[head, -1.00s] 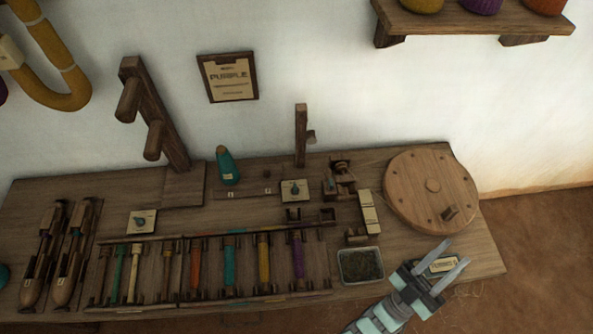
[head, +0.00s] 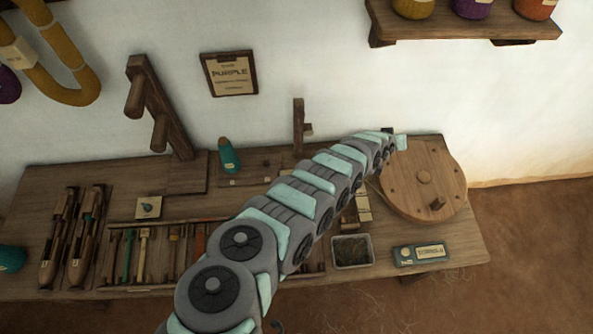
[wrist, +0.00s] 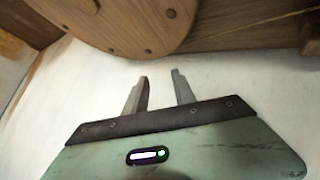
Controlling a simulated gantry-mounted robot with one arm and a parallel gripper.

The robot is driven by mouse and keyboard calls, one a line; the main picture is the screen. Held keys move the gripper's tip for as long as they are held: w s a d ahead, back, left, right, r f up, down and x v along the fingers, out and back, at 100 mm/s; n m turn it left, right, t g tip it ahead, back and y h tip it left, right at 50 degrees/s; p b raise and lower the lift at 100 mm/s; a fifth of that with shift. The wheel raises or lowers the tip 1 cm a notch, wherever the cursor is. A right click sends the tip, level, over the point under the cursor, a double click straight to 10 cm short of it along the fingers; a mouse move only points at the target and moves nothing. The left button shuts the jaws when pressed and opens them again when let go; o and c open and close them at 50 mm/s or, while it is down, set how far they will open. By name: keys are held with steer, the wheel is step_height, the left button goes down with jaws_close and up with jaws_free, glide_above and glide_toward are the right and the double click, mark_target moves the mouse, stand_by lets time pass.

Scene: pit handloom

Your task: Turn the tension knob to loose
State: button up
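Several dial-like parts are in the head view, and I cannot read which one is the tension knob. A square plate with a small knob (head: 148,207) lies on the left half of the bench. A grey box with a round dial and a pale label (head: 418,254) sits at the front right edge; its lettering is too small to read surely. My arm covers the middle of the bench, hiding another dial plate there. My gripper (wrist: 160,76) is open and empty in the wrist view, fingers apart against the pale wall, touching nothing. In the head view its fingers cannot be made out.
A round wooden wheel (head: 430,180) stands at the bench's right, close to my wrist; it also shows in the wrist view (wrist: 120,22). A dark tray (head: 352,251) lies before it. Wooden shuttles (head: 60,240) fill the left. A shelf (head: 470,25) hangs above right.

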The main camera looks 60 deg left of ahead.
steer(key=s+a+g, duration=0.1)
steer(key=s+a, duration=0.1)
steer(key=s, duration=0.4)
steer(key=s+a+g+h+p, duration=0.1)
steer(key=s+a+g, duration=0.1)
steer(key=s, duration=0.4)
steer(key=s+a+n+g+h, duration=0.1)
steer(key=s+a+g, duration=0.1)
steer(key=s, duration=0.4)
steer(key=shift+s+r, duration=0.3)
steer(key=shift+r, duration=0.1)
steer(key=s+r+n+g+h+p, duration=0.15)
steer(key=s+g, duration=0.25)
steer(key=s, duration=1.3)
steer(key=f+b, duration=0.1)
steer(key=f, duration=0.2)
steer(key=f+b, duration=0.1)
steer(key=f, duration=0.2)
steer(key=f+b, duration=0.1)
steer(key=f, duration=0.3)
steer(key=shift+w+a, duration=0.3)
steer(key=shift+w, duration=0.1)
steer(key=shift+c, duration=0.3)
jaws_close()
